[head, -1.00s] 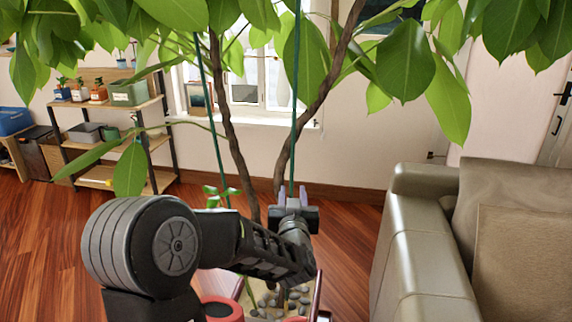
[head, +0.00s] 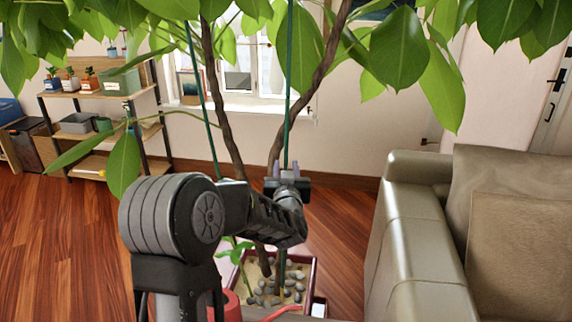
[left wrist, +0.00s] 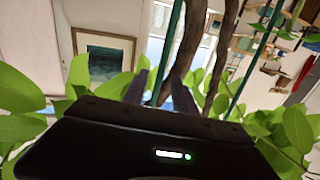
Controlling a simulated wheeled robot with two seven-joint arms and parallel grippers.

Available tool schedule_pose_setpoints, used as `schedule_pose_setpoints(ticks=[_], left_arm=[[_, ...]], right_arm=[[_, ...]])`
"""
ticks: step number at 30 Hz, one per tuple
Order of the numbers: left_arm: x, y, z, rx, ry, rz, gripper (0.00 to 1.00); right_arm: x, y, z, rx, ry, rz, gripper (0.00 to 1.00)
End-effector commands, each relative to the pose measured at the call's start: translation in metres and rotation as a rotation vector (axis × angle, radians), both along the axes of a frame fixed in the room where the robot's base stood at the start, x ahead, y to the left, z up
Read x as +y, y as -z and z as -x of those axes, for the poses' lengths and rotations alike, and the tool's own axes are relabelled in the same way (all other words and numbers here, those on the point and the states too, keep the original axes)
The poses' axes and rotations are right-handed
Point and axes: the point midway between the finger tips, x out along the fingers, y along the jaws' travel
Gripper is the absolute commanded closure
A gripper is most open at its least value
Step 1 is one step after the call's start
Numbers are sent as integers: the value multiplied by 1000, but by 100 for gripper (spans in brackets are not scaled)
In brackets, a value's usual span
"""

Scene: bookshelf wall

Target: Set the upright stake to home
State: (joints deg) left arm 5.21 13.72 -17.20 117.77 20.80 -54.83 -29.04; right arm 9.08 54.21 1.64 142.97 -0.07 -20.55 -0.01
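The upright stake (head: 289,95) is a thin green rod that rises nearly vertical from the pot (head: 312,270) of a large leafy plant. My left gripper (head: 286,170) is at the stake, with its fingers pointing up on either side of it. In the left wrist view the stake (left wrist: 168,50) passes between the two spread fingers (left wrist: 160,90), with a gap showing, so the gripper looks open. Its lower part is partly hidden by my left gripper and arm. A second green stake (head: 203,100) leans to the left. My right gripper is not in view.
Twisted brown trunks (head: 222,110) stand close beside the stake, with broad leaves (head: 402,62) overhead. Pebbles (head: 270,291) lie in the pot. A sofa (head: 415,240) stands at the right and a shelf (head: 100,110) at the back left. Wooden floor is clear at left.

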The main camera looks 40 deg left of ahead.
Motion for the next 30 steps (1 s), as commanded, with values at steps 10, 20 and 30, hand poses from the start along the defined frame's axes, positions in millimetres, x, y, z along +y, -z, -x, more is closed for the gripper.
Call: schedule_pose_setpoints(ticks=[10,20,30], left_arm=[[11,0,-13,0,1,0,67],[11,0,-13,0,0,0,85],[11,0,-13,-1,0,-1,100]], right_arm=[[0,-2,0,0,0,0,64],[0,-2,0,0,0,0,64],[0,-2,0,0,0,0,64]])
